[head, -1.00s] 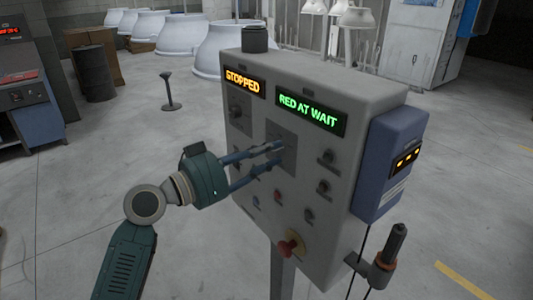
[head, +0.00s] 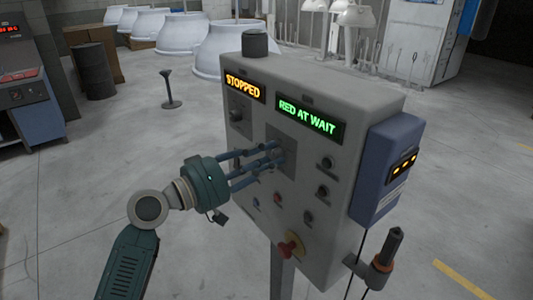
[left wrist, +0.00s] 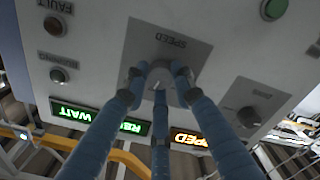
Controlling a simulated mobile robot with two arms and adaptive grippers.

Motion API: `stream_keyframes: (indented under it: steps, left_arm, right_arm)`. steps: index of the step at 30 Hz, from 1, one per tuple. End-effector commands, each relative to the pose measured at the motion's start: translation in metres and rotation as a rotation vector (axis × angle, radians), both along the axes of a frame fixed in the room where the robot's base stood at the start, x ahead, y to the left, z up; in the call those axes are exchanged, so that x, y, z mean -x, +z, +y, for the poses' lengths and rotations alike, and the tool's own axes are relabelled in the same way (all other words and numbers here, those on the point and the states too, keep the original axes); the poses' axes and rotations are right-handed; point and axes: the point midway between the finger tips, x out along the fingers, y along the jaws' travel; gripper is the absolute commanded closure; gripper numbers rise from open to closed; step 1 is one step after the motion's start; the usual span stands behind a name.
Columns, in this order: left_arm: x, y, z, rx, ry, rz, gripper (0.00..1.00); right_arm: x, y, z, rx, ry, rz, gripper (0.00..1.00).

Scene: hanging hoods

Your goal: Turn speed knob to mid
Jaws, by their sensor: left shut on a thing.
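The grey control box (head: 330,85) stands on a post, its front panel facing my left arm. The speed knob (left wrist: 158,76) sits on a dark plate (left wrist: 140,42) marked SPEED, upside down in the left wrist view. A small pale pointer shows on the knob between the fingers; its exact setting is hard to read. My left gripper (head: 279,153) reaches the plate from the left, and its three blue fingers are shut around the knob. The fingertips also show in the left wrist view (left wrist: 160,73) and hide much of the knob. My right gripper is not in view.
Displays read STOPPED (head: 243,86) and RED AT WAIT (head: 311,117). Another knob (head: 236,115) is at the panel's upper left. Several buttons and a red emergency stop (head: 290,246) are near. A blue box (head: 390,165) is on the right side.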

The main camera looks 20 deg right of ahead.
Motion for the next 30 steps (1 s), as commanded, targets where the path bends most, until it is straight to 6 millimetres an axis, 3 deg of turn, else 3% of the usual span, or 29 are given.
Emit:
stream_keyframes:
  steps: [12, 28, 29, 30]
  left_arm:
    - [0.002, -0.0071, -0.0014, 0.047, -0.005, 0.172, 1.0]
    - [0.0021, -0.0083, -0.0015, 0.053, -0.006, 0.189, 1.0]
    - [0.0021, -0.0083, -0.0015, 0.053, -0.006, 0.189, 0.69]
    - [0.0022, -0.0082, -0.0015, 0.053, -0.006, 0.189, 0.61]
  right_arm:
    - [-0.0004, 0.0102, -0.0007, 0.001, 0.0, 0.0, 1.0]
    - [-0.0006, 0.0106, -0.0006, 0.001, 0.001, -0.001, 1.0]
    - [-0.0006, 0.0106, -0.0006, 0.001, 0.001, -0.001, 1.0]
    - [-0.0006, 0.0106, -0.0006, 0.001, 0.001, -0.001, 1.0]
